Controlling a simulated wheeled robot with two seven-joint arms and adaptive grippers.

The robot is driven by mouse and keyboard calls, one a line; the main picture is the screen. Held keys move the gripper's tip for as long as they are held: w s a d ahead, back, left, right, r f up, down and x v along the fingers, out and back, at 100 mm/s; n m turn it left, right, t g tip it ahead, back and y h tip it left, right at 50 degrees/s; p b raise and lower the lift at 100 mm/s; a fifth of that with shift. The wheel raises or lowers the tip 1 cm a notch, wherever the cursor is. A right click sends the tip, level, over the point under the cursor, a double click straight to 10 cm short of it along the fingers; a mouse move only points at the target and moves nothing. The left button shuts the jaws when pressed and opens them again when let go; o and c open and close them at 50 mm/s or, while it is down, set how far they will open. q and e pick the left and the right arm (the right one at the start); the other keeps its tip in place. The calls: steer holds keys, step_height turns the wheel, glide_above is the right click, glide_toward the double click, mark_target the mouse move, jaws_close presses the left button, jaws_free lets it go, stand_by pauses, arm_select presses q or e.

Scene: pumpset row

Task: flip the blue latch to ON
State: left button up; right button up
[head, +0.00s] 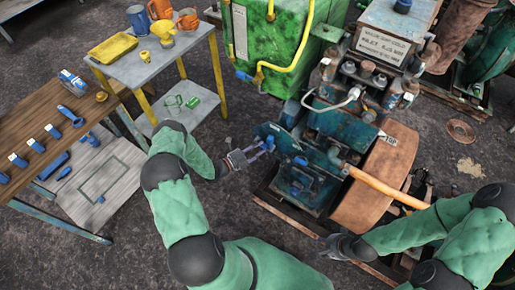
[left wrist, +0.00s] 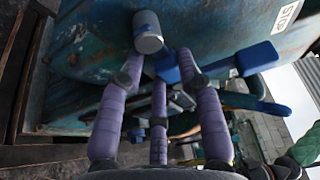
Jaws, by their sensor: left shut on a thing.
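In the left wrist view, the blue latch (left wrist: 258,58) is a flat bright-blue lever on the side of a worn teal machine. Its blue inner end lies between my left gripper's purple fingers (left wrist: 162,68), which are closed on it. A grey metal cylinder (left wrist: 148,32) sticks out just above the fingertips. In the head view my left gripper (head: 260,149) is at the left side of the pump set (head: 315,185), and its fingers hide most of the latch. My right gripper (head: 345,247) is dark and low in front of the machine; its fingers are not clear.
A STOP label (left wrist: 288,14) is on the machine. An orange-brown handle (head: 385,187) crosses by my right arm. A green cabinet (head: 277,42) stands behind. A wooden bench (head: 45,125) with blue tools and a grey table (head: 155,65) are at the left. Open floor lies between.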

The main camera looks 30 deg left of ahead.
arm_select(q)
steer(key=shift+a, duration=0.1)
steer(key=o, duration=1.1)
steer(key=shift+o, duration=0.2)
steer(key=shift+s, duration=0.1)
steer(key=v, duration=1.1)
steer(key=shift+s+a, duration=0.2)
steer(key=shift+s, duration=0.15)
